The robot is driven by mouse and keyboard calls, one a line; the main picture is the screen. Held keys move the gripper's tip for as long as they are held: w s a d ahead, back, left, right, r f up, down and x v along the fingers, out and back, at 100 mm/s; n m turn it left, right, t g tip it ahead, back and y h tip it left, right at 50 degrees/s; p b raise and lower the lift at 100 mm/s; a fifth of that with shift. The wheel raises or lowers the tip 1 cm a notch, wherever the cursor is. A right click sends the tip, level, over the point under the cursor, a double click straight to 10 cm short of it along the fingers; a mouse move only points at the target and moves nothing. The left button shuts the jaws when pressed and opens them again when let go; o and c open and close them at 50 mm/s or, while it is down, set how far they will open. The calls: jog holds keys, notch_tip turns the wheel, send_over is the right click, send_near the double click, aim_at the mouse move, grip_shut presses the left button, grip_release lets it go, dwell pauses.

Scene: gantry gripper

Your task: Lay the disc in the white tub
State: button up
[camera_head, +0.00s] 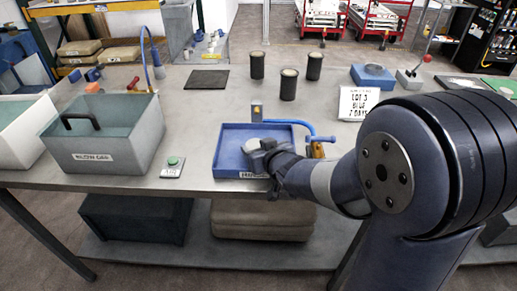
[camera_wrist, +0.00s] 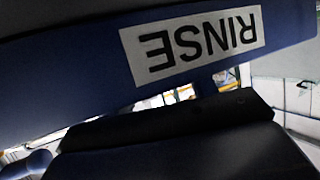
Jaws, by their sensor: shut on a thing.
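My gripper (camera_head: 262,158) is low over the front part of the blue RINSE tray (camera_head: 227,151). It is shut on the disc (camera_head: 252,146), a pale grey piece at its tip, partly hidden by the jaws. In the wrist view the tray's RINSE label (camera_wrist: 190,45) is upside down and close; the disc cannot be made out there. The white tub (camera_head: 18,142), with a greenish inside, stands at the far left edge of the table, partly cut off by the frame.
A grey BLOW OFF tub (camera_head: 125,145) with a dark handle stands between the white tub and the tray. A small box with a green button (camera_head: 173,167) sits near the table's front edge. Several black cups (camera_head: 289,85) stand behind.

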jog(key=shift+f+b, duration=0.25)
jog(key=shift+b, duration=0.05)
jog(key=o, duration=1.1)
jog(key=shift+r, duration=0.1)
